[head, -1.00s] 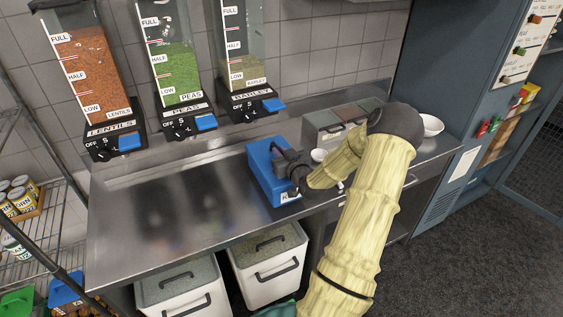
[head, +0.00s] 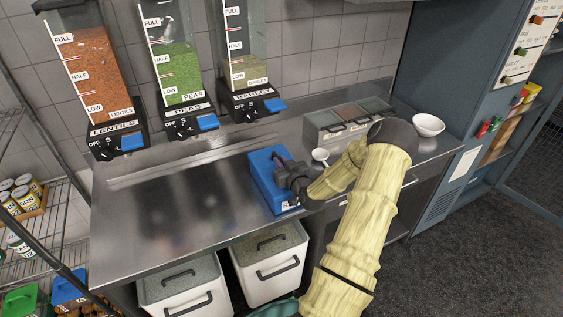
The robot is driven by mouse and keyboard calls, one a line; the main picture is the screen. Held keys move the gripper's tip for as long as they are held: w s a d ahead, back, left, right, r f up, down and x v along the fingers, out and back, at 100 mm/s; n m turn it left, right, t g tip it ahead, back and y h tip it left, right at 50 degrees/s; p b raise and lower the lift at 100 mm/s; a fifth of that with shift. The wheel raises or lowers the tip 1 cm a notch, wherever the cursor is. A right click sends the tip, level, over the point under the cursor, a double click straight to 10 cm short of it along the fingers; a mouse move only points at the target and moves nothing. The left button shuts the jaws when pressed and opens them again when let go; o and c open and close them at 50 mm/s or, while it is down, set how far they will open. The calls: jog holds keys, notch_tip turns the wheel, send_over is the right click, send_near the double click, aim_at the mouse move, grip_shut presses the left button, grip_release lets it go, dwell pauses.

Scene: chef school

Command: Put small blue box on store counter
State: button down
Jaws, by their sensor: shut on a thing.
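The small blue box (head: 263,172) is at the front edge of the steel counter (head: 165,215), right of its middle. My gripper (head: 284,178) reaches in from the right and is shut on the box. The wrist covers part of the box's right side. The box looks upright and is on or just above the counter top; I cannot tell whether it touches.
Lentils, peas and barley dispensers (head: 196,125) hang on the wall behind. A grey bin set (head: 345,125), a white scoop (head: 320,155) and a white bowl (head: 428,125) stand at right. White bins (head: 270,265) sit below. The counter's left half is clear.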

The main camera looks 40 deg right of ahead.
jog(key=c, duration=1.5)
grip_release()
jog(key=shift+o, duration=0.2)
jog(key=b+v, duration=0.3)
jog(key=v, duration=0.9)
jog(key=shift+a, duration=0.1)
